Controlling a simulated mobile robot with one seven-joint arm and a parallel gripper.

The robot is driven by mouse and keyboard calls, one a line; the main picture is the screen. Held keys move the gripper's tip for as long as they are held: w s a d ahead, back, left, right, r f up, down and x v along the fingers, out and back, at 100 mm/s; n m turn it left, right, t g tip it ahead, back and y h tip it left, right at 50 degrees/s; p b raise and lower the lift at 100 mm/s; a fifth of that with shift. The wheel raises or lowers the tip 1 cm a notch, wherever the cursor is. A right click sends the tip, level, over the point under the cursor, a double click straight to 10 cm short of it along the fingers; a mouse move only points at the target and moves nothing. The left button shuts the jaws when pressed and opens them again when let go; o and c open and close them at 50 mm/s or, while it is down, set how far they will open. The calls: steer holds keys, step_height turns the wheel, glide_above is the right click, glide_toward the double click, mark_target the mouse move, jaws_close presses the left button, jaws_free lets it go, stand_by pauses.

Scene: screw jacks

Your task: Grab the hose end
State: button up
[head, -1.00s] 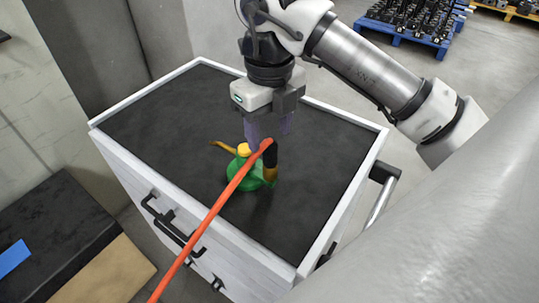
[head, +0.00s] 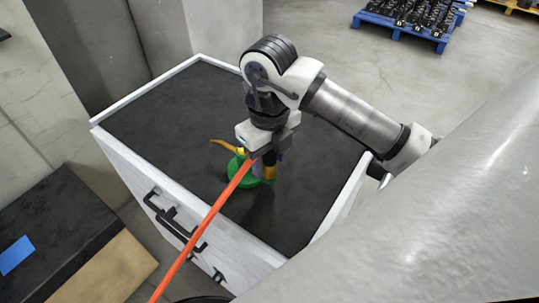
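An orange-red hose (head: 205,228) runs from the bottom edge up to the cart top in the head view. Its dark end piece (head: 269,160) is mostly hidden under my gripper (head: 274,168). A green screw jack (head: 242,182) with a yellow lever (head: 222,145) stands just behind and left of the hose end, partly covered by the hose and gripper.
The cart's black top (head: 150,115) has a raised white rim and is otherwise clear. Black handles (head: 172,220) stick out from its front. A dark box with blue tape (head: 15,255) lies at lower left. A blue pallet (head: 400,30) stands far behind.

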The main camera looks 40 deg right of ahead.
steer(key=c, duration=0.8)
steer(key=shift+r, duration=0.1)
steer(key=shift+c, duration=0.2)
